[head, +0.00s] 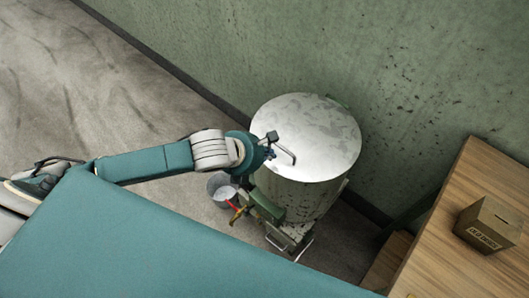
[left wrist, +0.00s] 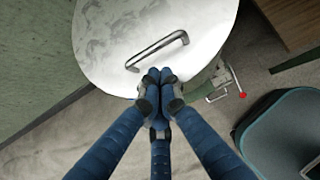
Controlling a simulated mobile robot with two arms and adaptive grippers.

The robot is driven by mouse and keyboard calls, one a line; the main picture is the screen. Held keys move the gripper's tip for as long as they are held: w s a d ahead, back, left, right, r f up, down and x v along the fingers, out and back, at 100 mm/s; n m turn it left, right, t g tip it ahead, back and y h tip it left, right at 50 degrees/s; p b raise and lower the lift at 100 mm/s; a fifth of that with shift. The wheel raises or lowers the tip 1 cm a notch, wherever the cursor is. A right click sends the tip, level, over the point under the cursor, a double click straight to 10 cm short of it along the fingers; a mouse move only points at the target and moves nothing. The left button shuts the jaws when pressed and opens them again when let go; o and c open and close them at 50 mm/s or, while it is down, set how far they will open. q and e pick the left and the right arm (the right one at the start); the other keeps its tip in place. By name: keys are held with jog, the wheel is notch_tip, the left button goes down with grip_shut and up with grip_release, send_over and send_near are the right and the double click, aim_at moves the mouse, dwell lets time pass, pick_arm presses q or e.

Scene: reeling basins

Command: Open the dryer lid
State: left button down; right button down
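The dryer is a pale, stained metal drum (head: 295,200) standing by the green wall. Its round grey-white lid (head: 315,125) lies flat on top, closed. A bent metal bar handle (head: 285,151) sits on the lid near its left side; it also shows in the left wrist view (left wrist: 157,50). My left gripper (head: 270,145) is at the lid's left edge, beside the handle. In the left wrist view, its blue fingers (left wrist: 158,77) come together at the tips, just short of the handle, with nothing visible between them. Whether they touch the lid is unclear. My right gripper is out of view.
A small metal bucket (head: 221,189) stands on the floor left of the drum, near a red-and-brass tap (head: 238,210). A wooden table (head: 450,250) with a cardboard box (head: 488,224) is at the right. The wall (head: 400,80) is close behind the drum.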

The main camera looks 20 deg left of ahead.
aim_at(281, 154)
pick_arm(q)
jog(key=x, duration=0.5)
jog(key=shift+w, duration=0.1)
jog(key=shift+d, duration=0.1)
